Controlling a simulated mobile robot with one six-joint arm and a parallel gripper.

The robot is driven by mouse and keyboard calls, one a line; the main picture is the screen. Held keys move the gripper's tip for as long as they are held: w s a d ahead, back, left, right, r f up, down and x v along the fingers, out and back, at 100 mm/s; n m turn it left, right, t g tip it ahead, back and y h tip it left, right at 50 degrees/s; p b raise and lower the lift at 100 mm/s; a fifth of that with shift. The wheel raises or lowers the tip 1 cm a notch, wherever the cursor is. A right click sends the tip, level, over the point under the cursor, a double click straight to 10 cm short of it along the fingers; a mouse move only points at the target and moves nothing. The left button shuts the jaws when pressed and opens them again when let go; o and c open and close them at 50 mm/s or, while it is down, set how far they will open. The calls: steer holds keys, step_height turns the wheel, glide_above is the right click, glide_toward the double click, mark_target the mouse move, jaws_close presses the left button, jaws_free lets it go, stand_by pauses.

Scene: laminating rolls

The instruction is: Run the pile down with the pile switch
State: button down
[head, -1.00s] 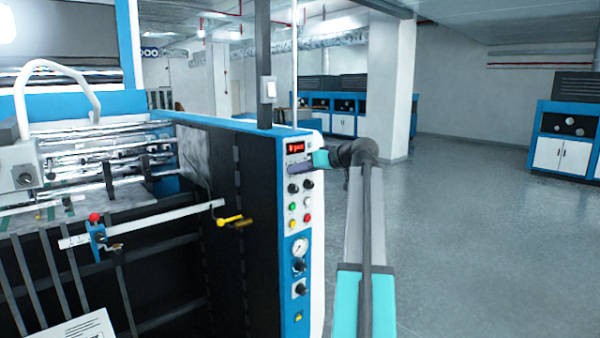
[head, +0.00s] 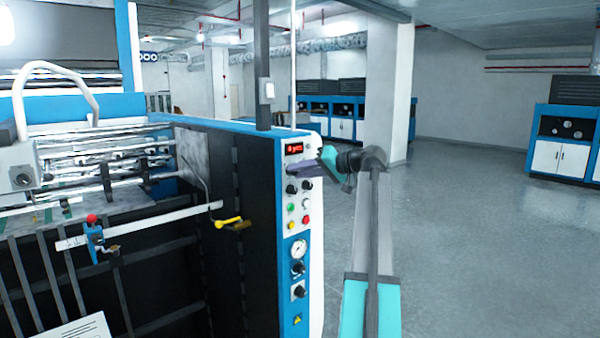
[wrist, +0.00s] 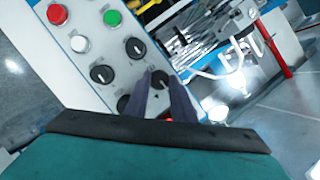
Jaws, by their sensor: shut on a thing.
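The control panel (head: 299,235) stands on the near end of the blue and black machine. My gripper (head: 290,169) reaches its upper part from the right, just under the red display. In the wrist view my gripper's two dark fingers (wrist: 166,92) are shut on a black rotary switch (wrist: 159,79) with a pale mark. This switch is in the row nearest the display, in the green button's column. I cannot read its label or tell its exact setting. The fingers partly cover it, and in the head view they hide it.
Other black switches (wrist: 103,73) sit close beside the fingers. Green (wrist: 111,17), white (wrist: 79,43) and red (wrist: 57,14) buttons lie beyond them. A gauge (head: 299,248) is lower on the panel. A yellow handle (head: 229,223) juts from the machine. The floor at right (head: 470,220) is clear.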

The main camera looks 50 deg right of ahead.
steer(key=c, duration=1.5)
jaws_free()
steer(key=shift+s, duration=0.15)
steer(key=b+v, duration=0.3)
steer(key=v, duration=1)
steer(key=shift+s+d+b, duration=0.15)
steer(key=shift+s+b, duration=0.15)
steer(key=shift+b, duration=0.05)
